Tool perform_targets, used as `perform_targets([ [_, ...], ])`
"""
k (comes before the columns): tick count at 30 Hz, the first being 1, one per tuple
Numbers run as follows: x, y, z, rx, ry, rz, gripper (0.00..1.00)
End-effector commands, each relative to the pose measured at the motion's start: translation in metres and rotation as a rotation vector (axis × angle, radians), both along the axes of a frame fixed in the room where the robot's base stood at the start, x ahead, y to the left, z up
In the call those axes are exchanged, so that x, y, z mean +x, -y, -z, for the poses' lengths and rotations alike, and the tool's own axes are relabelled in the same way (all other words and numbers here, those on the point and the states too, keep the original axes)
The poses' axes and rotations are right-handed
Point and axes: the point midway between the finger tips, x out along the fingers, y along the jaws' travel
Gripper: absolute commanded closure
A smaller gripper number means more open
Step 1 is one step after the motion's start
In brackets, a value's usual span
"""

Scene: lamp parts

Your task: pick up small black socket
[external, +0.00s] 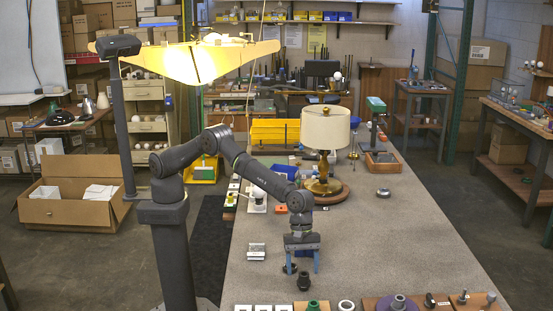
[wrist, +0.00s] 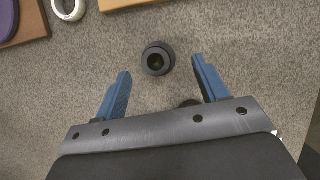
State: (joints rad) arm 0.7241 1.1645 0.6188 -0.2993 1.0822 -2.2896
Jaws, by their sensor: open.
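A small black socket (external: 304,281) stands on the grey table below my gripper in the external view. In the wrist view the round socket (wrist: 157,60), with a dark hole in its top, sits between and slightly beyond the fingertips, apart from both. My gripper (external: 303,268) points down with its two blue fingers spread. It is open and empty in the wrist view (wrist: 160,68). A second black part (external: 289,268) lies by the left finger. In the wrist view a dark part (wrist: 188,103) is mostly hidden by the gripper body.
A white ring (external: 346,305) and a wooden board with a purple part (external: 398,302) lie at the front edge. A lamp with a cream shade (external: 325,129) stands farther back. The table right of my gripper is clear.

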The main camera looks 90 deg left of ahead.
Motion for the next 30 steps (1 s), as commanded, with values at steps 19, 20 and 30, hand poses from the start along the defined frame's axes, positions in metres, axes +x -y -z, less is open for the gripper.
perform_targets([
  [19,0.003,0.016,0.039,0.001,0.001,0.0,0.43],
  [20,0.003,0.016,0.039,0.001,0.001,0.0,0.49],
  [30,0.003,0.016,0.039,0.0,0.001,0.0,0.83],
])
